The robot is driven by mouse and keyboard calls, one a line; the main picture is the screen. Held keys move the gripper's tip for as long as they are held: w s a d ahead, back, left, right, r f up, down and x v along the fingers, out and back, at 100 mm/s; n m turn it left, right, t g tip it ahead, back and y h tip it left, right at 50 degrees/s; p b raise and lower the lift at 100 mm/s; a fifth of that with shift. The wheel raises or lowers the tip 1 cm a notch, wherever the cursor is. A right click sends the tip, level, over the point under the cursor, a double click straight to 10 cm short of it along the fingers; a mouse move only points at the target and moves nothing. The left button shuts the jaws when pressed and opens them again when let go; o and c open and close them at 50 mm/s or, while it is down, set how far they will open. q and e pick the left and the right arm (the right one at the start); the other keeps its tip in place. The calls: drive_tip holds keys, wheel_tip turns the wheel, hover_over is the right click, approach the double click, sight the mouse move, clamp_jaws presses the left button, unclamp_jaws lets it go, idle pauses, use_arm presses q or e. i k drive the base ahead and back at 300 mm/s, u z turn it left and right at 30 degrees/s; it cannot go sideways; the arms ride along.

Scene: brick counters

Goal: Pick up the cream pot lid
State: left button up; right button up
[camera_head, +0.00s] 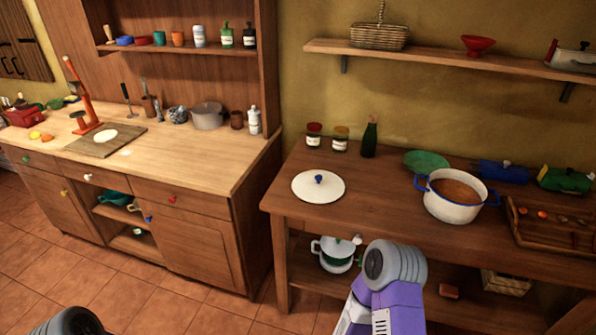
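The cream pot lid (318,187) lies flat on the left part of the dark wooden table, its small blue knob facing up. A cream pot (452,207) with blue handles and a blue rim stands to its right, full of brown-orange food. A purple and grey part of my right arm (392,292) shows in front of the table, below and to the right of the lid. A grey part of my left arm (75,322) shows at the bottom left edge. Neither gripper's fingers are in view. Nothing touches the lid.
Two jars (314,136) and a dark bottle (370,137) stand behind the lid. A green plate (426,160) lies behind the pot. A wooden tray (522,237) is at the right. A wall shelf (450,57) hangs above. The table around the lid is clear.

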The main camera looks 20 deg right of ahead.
sight(312, 186)
drive_tip(key=z, duration=0.6)
drive_tip(key=i, duration=1.05)
drive_tip(key=z, duration=0.9)
